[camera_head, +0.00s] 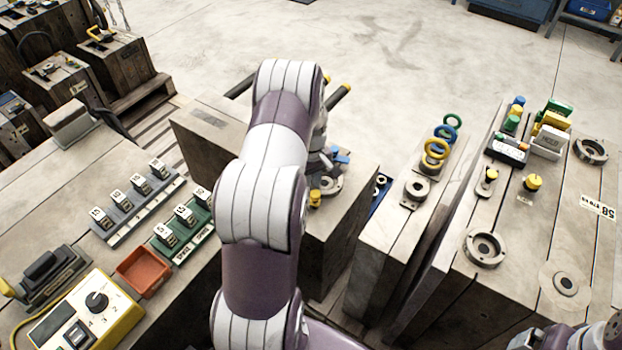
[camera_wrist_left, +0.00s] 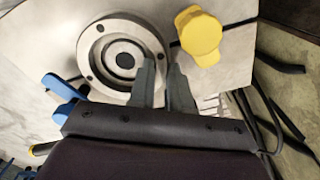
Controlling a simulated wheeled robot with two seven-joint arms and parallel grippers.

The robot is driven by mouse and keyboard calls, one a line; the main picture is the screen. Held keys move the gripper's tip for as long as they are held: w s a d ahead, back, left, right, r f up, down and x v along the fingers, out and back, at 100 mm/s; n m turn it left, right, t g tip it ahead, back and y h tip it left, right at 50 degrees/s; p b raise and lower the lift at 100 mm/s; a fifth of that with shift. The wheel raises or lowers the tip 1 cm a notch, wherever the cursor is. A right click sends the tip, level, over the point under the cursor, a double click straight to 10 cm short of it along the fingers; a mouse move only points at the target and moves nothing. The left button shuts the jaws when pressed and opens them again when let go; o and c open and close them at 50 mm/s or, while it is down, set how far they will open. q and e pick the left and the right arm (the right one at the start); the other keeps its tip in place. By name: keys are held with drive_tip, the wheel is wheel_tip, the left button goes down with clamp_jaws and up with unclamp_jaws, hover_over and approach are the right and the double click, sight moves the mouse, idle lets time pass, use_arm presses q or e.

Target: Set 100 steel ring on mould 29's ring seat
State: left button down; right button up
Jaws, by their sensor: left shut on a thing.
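In the left wrist view my left gripper (camera_wrist_left: 162,72) is shut on the rim of a steel ring (camera_wrist_left: 88,54), one finger over the inner side and one outside. The ring lies flat on a pale mould top around a dark central hole (camera_wrist_left: 124,60). In the head view the ring (camera_head: 332,188) shows partly on the middle block, and my arm hides much of it and of the gripper (camera_head: 318,172). No number 29 is readable on any mould. My right gripper's fingers do not show.
A yellow knob (camera_wrist_left: 198,36) stands close beside the gripper; a blue fitting (camera_wrist_left: 62,88) is on the ring's other side. Right-hand moulds carry steel rings (camera_head: 485,249), coloured rings (camera_head: 437,150) and yellow knobs (camera_head: 532,182). A bench with a red tray (camera_head: 143,272) is left.

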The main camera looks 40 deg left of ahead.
use_arm(q)
drive_tip(key=c, duration=1)
unclamp_jaws()
wheel_tip(320, 180, up, 13)
drive_tip(key=p, duration=0.3)
drive_tip(key=shift+f, duration=0.1)
